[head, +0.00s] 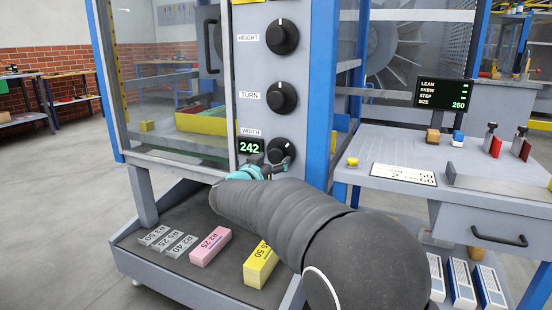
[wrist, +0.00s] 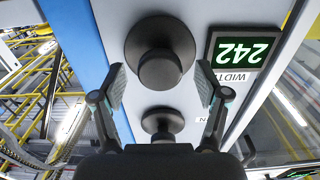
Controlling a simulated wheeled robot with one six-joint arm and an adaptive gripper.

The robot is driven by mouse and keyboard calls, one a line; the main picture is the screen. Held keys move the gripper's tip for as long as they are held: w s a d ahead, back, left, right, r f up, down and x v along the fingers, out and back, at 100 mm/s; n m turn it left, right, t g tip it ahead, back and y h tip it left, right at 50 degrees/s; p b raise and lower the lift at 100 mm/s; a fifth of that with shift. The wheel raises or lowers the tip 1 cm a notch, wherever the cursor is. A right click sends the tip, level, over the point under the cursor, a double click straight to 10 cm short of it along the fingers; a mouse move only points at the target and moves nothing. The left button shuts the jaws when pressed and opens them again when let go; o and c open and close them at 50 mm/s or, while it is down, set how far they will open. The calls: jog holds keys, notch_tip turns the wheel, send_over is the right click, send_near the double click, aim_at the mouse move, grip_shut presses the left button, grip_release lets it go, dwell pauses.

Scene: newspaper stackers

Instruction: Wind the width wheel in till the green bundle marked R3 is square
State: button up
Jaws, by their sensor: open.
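The black width wheel (head: 281,151) is on the grey front panel beside a green readout of 242 (head: 250,147). In the wrist view the wheel (wrist: 160,52) is upside down, between and just beyond the fingertips. My gripper (wrist: 160,84) is open, one finger to each side of the wheel, with gaps showing; contact is not visible. In the head view my gripper (head: 268,168) partly covers the wheel. A green bundle (head: 203,124) with yellow edging sits behind the glass. Its R3 mark is not readable and its squareness cannot be told.
The turn knob (head: 282,98) and height knob (head: 285,36) are above the wheel. A screen (head: 443,94) lists lean, skew, step and size 260. Pink (head: 210,247) and yellow (head: 261,264) blocks lie on the lower shelf. A side bench (head: 455,150) stands at right.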

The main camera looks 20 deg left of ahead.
jog(key=shift+w+d, duration=0.1)
jog(key=shift+w, duration=1.2)
jog(key=shift+c, duration=0.2)
jog(key=c, duration=1.1)
jog(key=shift+m, duration=0.3)
